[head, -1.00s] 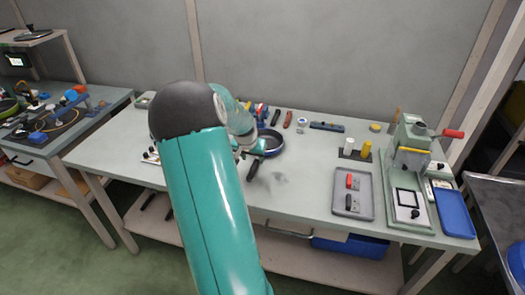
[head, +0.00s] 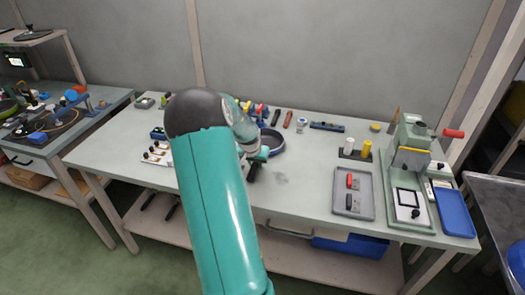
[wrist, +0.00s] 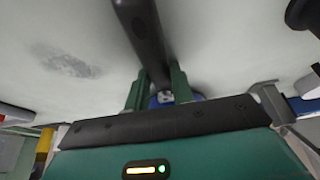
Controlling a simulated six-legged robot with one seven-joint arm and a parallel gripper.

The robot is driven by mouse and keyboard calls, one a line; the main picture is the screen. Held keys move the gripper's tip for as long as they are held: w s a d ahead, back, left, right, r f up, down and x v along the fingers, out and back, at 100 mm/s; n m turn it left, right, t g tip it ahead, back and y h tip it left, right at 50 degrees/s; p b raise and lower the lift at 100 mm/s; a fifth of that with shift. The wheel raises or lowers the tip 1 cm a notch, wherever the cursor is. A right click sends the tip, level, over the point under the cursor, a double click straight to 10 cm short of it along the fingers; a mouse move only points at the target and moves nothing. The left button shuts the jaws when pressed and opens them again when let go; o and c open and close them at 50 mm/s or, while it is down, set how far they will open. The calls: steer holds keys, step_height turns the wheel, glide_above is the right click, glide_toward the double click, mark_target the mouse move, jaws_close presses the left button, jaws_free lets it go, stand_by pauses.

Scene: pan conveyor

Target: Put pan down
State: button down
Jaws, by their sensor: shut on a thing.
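The pan (head: 277,143) is round with a dark blue rim. It is at the middle of the workbench and looks level, on or very close to the top; I cannot tell if it touches. Its black handle (head: 253,172) points toward the front of the bench. My gripper (head: 262,155) is at the pan's near side, partly hidden by my arm. In the wrist view, the green fingers of my gripper (wrist: 158,85) are shut on the black handle (wrist: 143,35). The pan's bowl is mostly hidden there.
The workbench (head: 300,185) has clear room just right of the handle. A grey tray (head: 340,210) with small parts, a green press (head: 408,160) and a blue tray (head: 455,213) stand at the right. Several tools lie along the back. Small parts (head: 157,152) lie left of my arm.

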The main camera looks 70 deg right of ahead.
steer(key=shift+r, duration=0.15)
steer(key=shift+d+r, duration=0.1)
steer(key=shift+r, duration=0.4)
step_height(320, 180, up, 2)
steer(key=shift+r, duration=0.2)
steer(key=a+r, duration=0.2)
steer(key=s+a+r, duration=0.1)
steer(key=a+r, duration=0.1)
steer(key=r, duration=0.1)
steer(key=shift+a+r, duration=0.1)
steer(key=shift+a, duration=0.2)
steer(key=s+a+r, duration=0.3)
steer(key=a+r, duration=0.1)
steer(key=a, duration=0.5)
steer(key=shift+r, duration=0.1)
